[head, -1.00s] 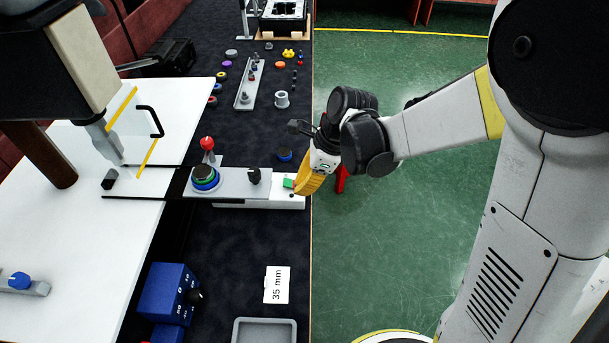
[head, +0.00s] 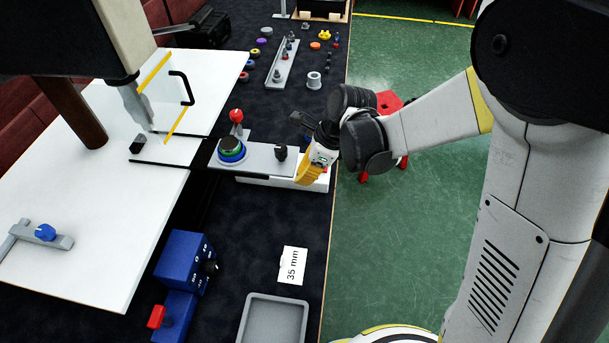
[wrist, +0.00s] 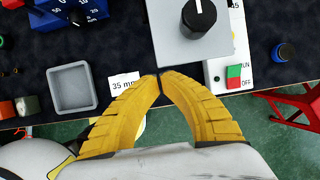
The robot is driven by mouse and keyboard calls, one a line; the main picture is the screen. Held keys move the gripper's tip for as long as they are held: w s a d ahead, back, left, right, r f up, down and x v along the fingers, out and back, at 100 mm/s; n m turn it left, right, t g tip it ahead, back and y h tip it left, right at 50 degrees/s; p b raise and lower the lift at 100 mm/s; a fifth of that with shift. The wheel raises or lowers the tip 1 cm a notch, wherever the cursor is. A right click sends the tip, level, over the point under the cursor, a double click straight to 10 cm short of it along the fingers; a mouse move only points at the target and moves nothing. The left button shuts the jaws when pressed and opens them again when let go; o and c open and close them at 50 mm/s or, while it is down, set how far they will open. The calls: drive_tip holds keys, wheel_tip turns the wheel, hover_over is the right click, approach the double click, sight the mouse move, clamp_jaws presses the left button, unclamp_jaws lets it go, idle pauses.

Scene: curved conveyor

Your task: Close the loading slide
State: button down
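The loading slide is a grey plate (head: 262,160) with an upright black knob (head: 280,152) near its right end. It sticks out to the right, clear of the transparent yellow-edged guard (head: 165,95). A round holder with blue and green rings (head: 231,150) sits on its left part. My gripper (head: 302,182) is just right of the knob, apart from it. In the wrist view the yellow fingers (wrist: 158,76) meet at the tips, empty, beside the plate's near edge (wrist: 190,60); the knob (wrist: 198,16) is beyond them.
A white switch box (wrist: 228,78) with green and red buttons stands beside the slide; my gripper partly hides it in the head view. A red-knobbed lever (head: 236,116) rises behind the holder. A blue control box (head: 184,262), a 35 mm card (head: 293,266) and a grey tray (head: 273,318) lie nearer.

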sight(265, 176)
drive_tip(key=a, duration=0.6)
drive_tip(key=w+a, duration=0.1)
drive_tip(key=a, duration=0.2)
drive_tip(key=shift+w+b, duration=0.1)
drive_tip(key=shift+b, duration=0.25)
